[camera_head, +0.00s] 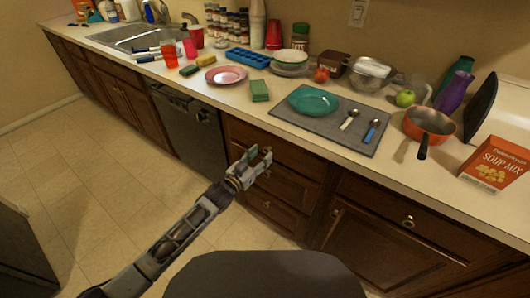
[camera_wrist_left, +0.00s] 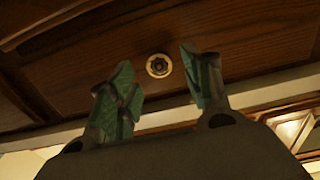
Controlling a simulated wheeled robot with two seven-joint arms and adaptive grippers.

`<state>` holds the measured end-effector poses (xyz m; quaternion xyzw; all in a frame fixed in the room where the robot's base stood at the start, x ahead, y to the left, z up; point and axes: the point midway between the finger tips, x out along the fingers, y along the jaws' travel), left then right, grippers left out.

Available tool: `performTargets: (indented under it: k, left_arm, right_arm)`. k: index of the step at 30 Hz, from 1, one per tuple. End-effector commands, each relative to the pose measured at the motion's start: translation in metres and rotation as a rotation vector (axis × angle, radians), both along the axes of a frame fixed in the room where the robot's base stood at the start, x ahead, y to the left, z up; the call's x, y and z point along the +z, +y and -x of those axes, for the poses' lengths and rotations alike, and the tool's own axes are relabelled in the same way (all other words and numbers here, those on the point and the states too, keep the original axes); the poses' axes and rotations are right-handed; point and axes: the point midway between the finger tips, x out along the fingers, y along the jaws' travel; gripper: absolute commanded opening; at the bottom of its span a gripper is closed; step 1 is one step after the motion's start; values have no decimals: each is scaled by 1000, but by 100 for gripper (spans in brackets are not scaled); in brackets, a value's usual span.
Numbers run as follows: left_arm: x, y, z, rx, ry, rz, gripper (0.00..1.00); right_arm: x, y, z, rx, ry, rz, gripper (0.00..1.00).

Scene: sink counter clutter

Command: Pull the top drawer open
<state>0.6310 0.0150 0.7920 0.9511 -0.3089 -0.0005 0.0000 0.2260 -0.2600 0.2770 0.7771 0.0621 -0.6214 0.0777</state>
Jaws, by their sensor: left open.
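The top drawer (camera_head: 296,160) is a brown wooden front just under the counter edge, and it looks shut. Its round brass-coloured knob (camera_wrist_left: 159,65) shows in the left wrist view, against the dark wood of the drawer front. My left gripper (camera_head: 260,162) is in front of this drawer, with its fingers toward the front. In the left wrist view the gripper (camera_wrist_left: 156,78) is open, and the knob appears between its two green-grey fingertips. I cannot tell whether the fingers touch the drawer. In the head view the gripper hides the knob. My right gripper is not in view.
More drawers (camera_head: 272,208) lie below, a dark dishwasher (camera_head: 190,125) to the left and a cabinet door (camera_head: 375,240) to the right. The counter above carries a grey mat (camera_head: 330,138), a teal plate (camera_head: 313,100) and an orange pan (camera_head: 430,121). The tiled floor (camera_head: 90,190) is clear at left.

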Motion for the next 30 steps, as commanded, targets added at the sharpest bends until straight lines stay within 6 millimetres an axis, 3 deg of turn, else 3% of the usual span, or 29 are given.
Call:
performTargets:
  k: [10, 24, 30]
  left_arm:
    - [1, -16, -22, 0, -2, 1, 49]
    - [0, -19, -26, 0, -1, 1, 49]
    - [0, -19, -26, 0, -1, 1, 25]
  right_arm:
    - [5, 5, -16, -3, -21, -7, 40]
    - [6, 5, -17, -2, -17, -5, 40]
    - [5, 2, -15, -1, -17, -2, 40]
